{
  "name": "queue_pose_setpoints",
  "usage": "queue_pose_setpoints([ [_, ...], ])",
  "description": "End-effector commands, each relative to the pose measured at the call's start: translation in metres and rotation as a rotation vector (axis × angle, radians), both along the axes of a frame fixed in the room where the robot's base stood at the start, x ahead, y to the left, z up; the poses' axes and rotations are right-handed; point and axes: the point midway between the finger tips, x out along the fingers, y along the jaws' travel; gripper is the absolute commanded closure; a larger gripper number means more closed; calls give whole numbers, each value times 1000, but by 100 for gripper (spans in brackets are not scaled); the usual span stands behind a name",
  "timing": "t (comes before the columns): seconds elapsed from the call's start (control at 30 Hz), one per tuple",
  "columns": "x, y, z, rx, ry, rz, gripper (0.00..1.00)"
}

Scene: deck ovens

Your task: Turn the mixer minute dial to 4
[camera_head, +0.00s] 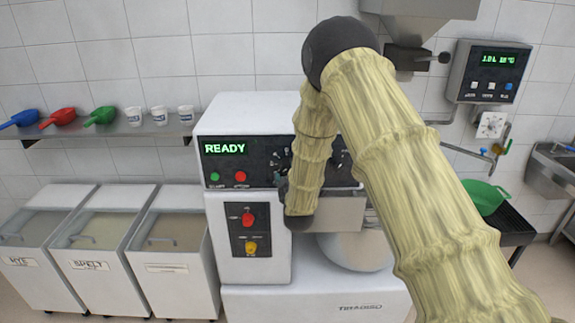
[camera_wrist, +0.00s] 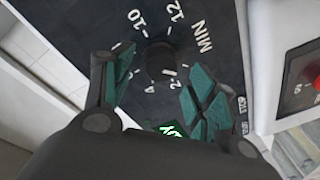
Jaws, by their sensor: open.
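The mixer minute dial (camera_wrist: 161,60) is a dark round knob on a black panel in the wrist view, ringed by white marks with 12, 10, 4, 2 and MIN legible. In the head view the white mixer (camera_head: 245,125) stands in the middle with a green READY display (camera_head: 224,148). My arm covers much of its panel there, and my gripper (camera_head: 281,186) is mostly hidden against it.
A red button (camera_wrist: 308,72) is at the right of the wrist view. In the head view, red and yellow buttons (camera_head: 249,232) sit below the panel. A steel bowl (camera_head: 355,252) is at the right, flour bins (camera_head: 180,250) at the left. A second knob (camera_head: 341,160) shows beside my arm.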

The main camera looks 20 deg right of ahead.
Motion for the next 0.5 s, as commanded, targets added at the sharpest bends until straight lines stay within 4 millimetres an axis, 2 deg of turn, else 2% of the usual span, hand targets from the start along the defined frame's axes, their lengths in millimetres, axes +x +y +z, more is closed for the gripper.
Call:
queue_pose_setpoints([
  [0.2,24,-4,1,1,0,0,42],
  [0.5,31,-5,-1,0,1,1,42],
])
